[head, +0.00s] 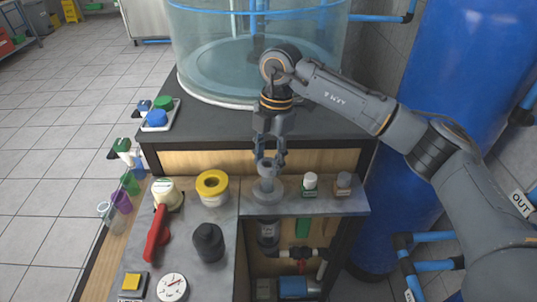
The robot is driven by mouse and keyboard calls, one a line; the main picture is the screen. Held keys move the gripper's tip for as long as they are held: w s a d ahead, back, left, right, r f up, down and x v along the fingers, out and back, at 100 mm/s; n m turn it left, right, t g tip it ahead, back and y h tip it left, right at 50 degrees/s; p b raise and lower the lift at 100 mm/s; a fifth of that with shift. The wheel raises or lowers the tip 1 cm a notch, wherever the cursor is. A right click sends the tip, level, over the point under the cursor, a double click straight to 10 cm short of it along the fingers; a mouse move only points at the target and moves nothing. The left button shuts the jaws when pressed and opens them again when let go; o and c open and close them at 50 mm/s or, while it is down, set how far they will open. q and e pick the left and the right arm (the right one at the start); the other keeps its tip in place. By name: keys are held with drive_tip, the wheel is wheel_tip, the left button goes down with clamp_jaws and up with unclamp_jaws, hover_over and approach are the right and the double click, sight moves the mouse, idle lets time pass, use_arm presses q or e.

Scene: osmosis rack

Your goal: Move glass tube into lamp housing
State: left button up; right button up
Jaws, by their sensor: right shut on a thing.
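My right gripper (269,158) points straight down over the shelf, with its fingers shut on a pale, see-through piece that I take to be the glass tube (267,170). The tube is upright, right above the lamp housing, a grey round collar (267,194) set in the shelf edge. A dark cylinder (268,232) hangs below the collar. The tube's lower end meets or overlaps the collar in the picture; I cannot tell how deep it sits. My left gripper is not in view.
Two small capped bottles (310,184) stand right of the collar. A large clear tank (210,60) stands behind, a blue tank (470,60) at right.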

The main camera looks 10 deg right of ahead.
sight(268, 176)
drive_tip(key=shift+f+b, duration=0.75)
drive_tip(key=shift+f, duration=0.8)
drive_tip(key=shift+f, duration=0.15)
drive_tip(key=shift+f+b, duration=0.85)
drive_tip(key=shift+f, duration=0.4)
drive_tip(key=o, duration=0.9)
drive_tip(key=shift+o, duration=0.4)
drive_tip(key=o, duration=0.4)
drive_tip(key=shift+c, duration=0.2)
drive_tip(key=shift+r, duration=0.1)
wheel_tip(268, 176, up, 8)
drive_tip(key=p, duration=0.5)
